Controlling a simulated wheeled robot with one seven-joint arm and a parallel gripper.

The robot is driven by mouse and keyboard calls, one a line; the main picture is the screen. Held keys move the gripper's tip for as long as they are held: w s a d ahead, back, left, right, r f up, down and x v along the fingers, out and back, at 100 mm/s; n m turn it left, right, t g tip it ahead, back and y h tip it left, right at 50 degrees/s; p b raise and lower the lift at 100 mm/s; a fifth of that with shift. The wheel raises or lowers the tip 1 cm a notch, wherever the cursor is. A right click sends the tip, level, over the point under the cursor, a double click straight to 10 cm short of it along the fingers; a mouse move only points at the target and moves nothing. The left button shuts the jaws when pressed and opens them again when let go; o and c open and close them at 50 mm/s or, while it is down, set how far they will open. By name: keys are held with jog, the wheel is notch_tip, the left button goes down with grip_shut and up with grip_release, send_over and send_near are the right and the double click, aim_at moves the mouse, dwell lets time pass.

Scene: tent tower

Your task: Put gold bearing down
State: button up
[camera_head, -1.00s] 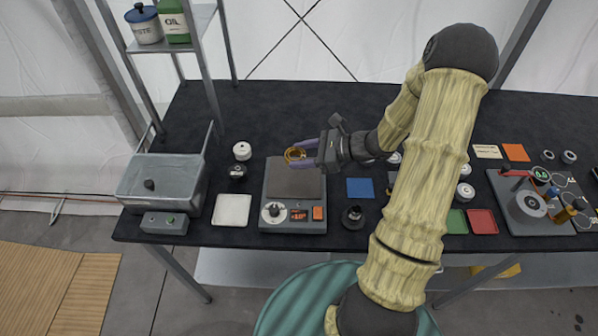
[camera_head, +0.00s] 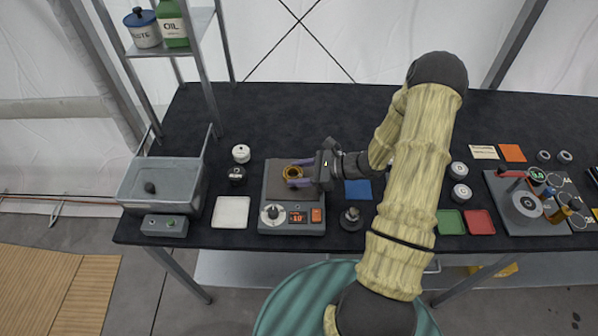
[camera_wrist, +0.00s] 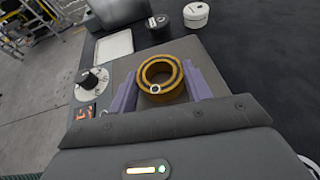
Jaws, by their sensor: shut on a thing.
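The gold bearing (camera_head: 291,178) is a ring at the left end of my gripper (camera_head: 297,176), over the top plate of a grey heater-like unit (camera_head: 263,199). In the wrist view the bearing (camera_wrist: 163,98) sits upright, hole facing up, between the two purple fingers of my gripper (camera_wrist: 162,88), which are shut on it. A small ring-like part shows at its near inner edge. I cannot tell whether the bearing touches the plate. The unit has a dial (camera_head: 272,215), a lit orange display (camera_head: 298,217) and an orange button (camera_head: 317,215) along its front.
A white tray (camera_head: 231,212) lies left of the unit, with white (camera_head: 241,153) and black (camera_head: 237,175) round containers behind it. A grey basin (camera_head: 160,184) stands further left. A blue mat (camera_head: 358,190) and black knob-like part (camera_head: 351,219) lie to the right. The table behind is clear.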

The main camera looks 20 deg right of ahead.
jog(key=o, duration=1.1)
jog(key=shift+f, duration=0.1)
jog(key=b+v, duration=0.2)
jog(key=v, duration=1)
